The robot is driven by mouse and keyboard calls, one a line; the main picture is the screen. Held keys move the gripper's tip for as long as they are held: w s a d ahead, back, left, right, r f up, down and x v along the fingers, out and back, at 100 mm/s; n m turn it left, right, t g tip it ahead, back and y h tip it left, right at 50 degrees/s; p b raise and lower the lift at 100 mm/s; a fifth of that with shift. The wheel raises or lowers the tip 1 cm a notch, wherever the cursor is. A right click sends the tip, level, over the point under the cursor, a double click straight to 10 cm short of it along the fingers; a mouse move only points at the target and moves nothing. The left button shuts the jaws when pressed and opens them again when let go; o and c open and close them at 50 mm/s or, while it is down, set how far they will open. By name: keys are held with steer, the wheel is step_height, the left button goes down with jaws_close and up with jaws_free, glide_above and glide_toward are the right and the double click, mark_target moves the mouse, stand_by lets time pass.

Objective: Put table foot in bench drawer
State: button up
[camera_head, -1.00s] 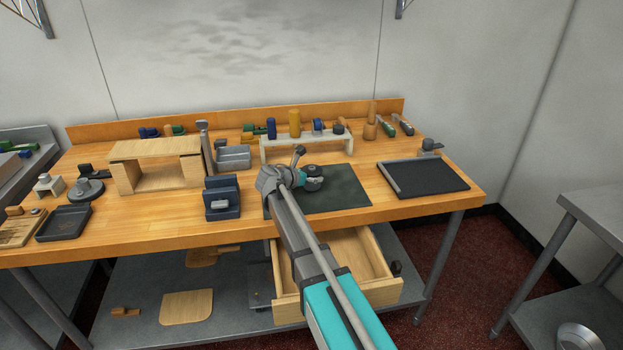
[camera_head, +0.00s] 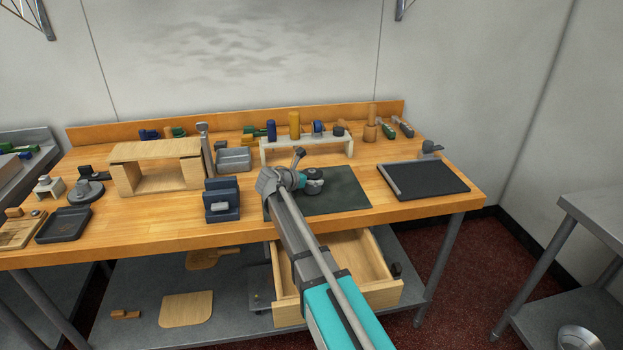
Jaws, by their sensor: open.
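The bench drawer (camera_head: 376,262) hangs open below the bench's front edge. Its pale wooden inside looks empty where it shows; my arm crosses in front of its left part. My gripper (camera_head: 314,187) is open over the dark mat (camera_head: 345,198), above the bench top and behind the drawer. Its fingertips are small and mostly hidden by my own wrist. I cannot pick out the table foot with certainty; it may be hidden beneath or behind my wrist. A dark round shape shows at the wrist, but I cannot tell whether it is part of my arm.
A pale rack (camera_head: 307,147) with several small items stands behind the mat. A blue-grey block (camera_head: 222,200) and a wooden stand (camera_head: 157,167) are to the left. A black tray (camera_head: 428,180) lies to the right. Bare wood shows between mat and tray.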

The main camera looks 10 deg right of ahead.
steer(key=p+v, duration=0.4)
steer(key=v, duration=0.6)
steer(key=shift+s+r, duration=0.1)
steer(key=shift+r, duration=0.1)
steer(key=shift+v, duration=0.95)
steer(key=shift+f, duration=0.1)
